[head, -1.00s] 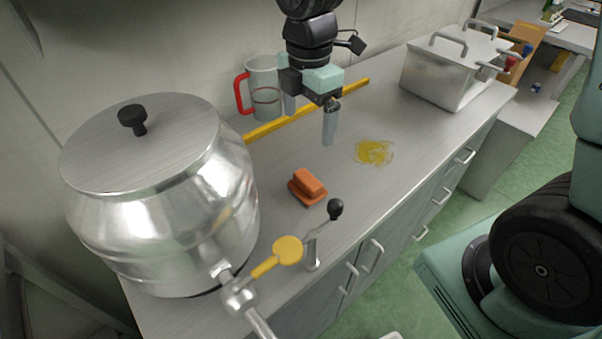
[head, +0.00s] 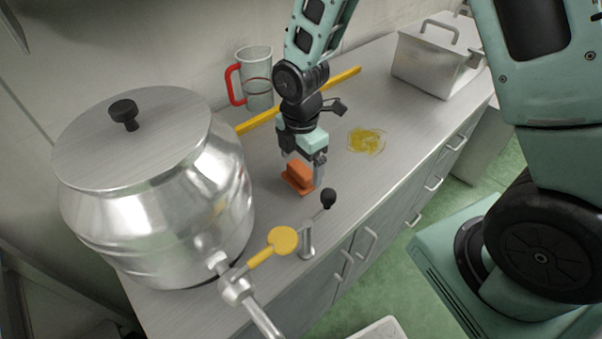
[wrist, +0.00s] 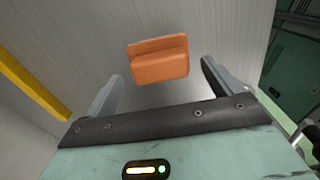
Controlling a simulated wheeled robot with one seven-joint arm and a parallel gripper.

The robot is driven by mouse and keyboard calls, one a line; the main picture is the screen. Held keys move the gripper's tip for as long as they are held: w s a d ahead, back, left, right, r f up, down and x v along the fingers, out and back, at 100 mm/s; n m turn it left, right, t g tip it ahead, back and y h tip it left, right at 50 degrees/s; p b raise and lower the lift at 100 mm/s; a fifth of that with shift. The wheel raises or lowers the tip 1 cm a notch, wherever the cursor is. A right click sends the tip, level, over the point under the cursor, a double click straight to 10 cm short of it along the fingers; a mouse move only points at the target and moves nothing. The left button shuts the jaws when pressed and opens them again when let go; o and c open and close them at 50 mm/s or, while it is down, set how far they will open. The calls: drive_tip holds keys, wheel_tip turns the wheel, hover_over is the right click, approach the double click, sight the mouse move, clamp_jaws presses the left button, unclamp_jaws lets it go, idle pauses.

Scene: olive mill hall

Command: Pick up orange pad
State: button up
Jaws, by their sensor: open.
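The orange pad (head: 297,178) lies on the metal counter between the big steel vessel and a yellow oil spill. It is a flat block with a raised grip on top. In the wrist view the orange pad (wrist: 159,62) lies just ahead of the fingertips, roughly centred between them. My gripper (head: 303,172) is over the pad, pointing down, with a finger to each side in the head view. In the wrist view my gripper (wrist: 160,82) is open with nothing between its fingers. Whether a finger touches the pad cannot be told.
The steel vessel (head: 165,190) stands left, its tap with yellow lever (head: 283,240) and a black-knobbed post (head: 307,238) in front. Behind are a red-handled jug (head: 256,80) and a yellow bar (head: 345,78). The yellow spill (head: 366,140) and lidded steel box (head: 425,62) are right.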

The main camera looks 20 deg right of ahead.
sight(301, 168)
drive_tip(key=shift+f, duration=1.35)
drive_tip(key=c, duration=0.8)
drive_tip(key=shift+r, duration=0.1)
drive_tip(key=shift+c, duration=0.2)
wheel_tip(301, 168, up, 10)
drive_tip(key=shift+f, duration=0.1)
drive_tip(key=o, duration=0.4)
drive_tip(key=shift+c, duration=1.4)
